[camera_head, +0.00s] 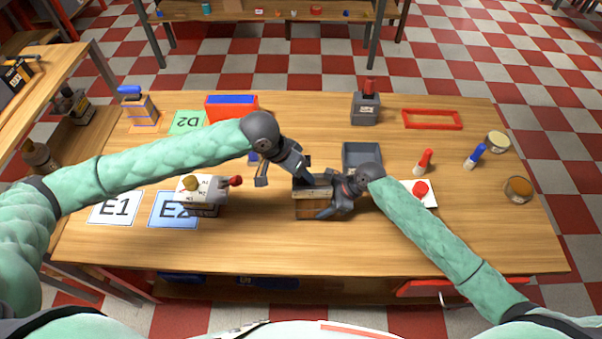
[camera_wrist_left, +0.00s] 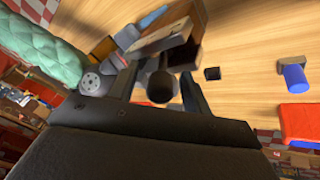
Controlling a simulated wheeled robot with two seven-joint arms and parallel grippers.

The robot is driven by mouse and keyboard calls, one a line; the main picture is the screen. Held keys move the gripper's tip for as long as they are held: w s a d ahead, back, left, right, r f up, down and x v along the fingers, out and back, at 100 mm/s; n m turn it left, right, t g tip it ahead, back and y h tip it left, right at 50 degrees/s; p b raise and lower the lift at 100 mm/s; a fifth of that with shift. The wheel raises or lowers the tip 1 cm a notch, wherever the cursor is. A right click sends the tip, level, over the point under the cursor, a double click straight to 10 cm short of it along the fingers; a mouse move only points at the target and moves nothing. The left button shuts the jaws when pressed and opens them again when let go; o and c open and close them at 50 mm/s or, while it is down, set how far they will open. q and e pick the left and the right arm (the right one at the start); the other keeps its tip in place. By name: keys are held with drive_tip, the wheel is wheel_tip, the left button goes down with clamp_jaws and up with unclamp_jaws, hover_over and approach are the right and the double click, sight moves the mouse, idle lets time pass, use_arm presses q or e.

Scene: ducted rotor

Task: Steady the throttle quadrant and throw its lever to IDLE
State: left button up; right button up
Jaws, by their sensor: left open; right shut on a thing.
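The throttle quadrant looks to be the wooden box with a dark top (camera_head: 310,208) at the table's middle; it also shows in the left wrist view (camera_wrist_left: 182,24). My right gripper (camera_head: 331,197) is shut on its right side. My left gripper (camera_head: 284,178) is open above and left of the box, one finger close to its top. In the left wrist view a dark round knob (camera_wrist_left: 162,88), seemingly the lever's end, appears between the open fingers (camera_wrist_left: 162,80). Whether they touch it I cannot tell. The lever's shaft and any IDLE marking are hidden or too small to read.
A white box with a red knob (camera_head: 203,194) stands left. A grey box with a red top (camera_head: 366,106), a grey tray (camera_head: 362,157) and a red frame (camera_head: 432,120) lie behind. A red button on a white plate (camera_head: 421,189) is right.

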use_arm(q)
drive_tip(key=v, duration=1.1)
drive_tip(key=shift+s, duration=0.35)
drive_tip(key=shift+c, duration=0.2)
drive_tip(key=shift+w+d, duration=0.1)
drive_tip(key=shift+w, duration=0.15)
drive_tip(key=c, duration=0.7)
drive_tip(key=w+d+r+g+y, duration=0.1)
drive_tip(key=w+d, duration=0.1)
drive_tip(key=w+d+r+y, duration=0.1)
drive_tip(key=w+d, duration=0.1)
drive_tip(key=w, duration=0.1)
drive_tip(key=w+d+r+g+y, duration=0.1)
drive_tip(key=w+d, duration=0.1)
drive_tip(key=shift+w+d+r+g, duration=0.15)
drive_tip(key=shift+w+d+g, duration=0.15)
drive_tip(key=shift+w, duration=0.1)
clamp_jaws()
drive_tip(key=shift+m, duration=0.3)
drive_tip(key=x, duration=0.3)
drive_tip(key=s+a+x, duration=0.1)
drive_tip(key=x, duration=0.6)
drive_tip(key=shift+s+a, duration=0.65)
drive_tip(key=shift+s, duration=0.15)
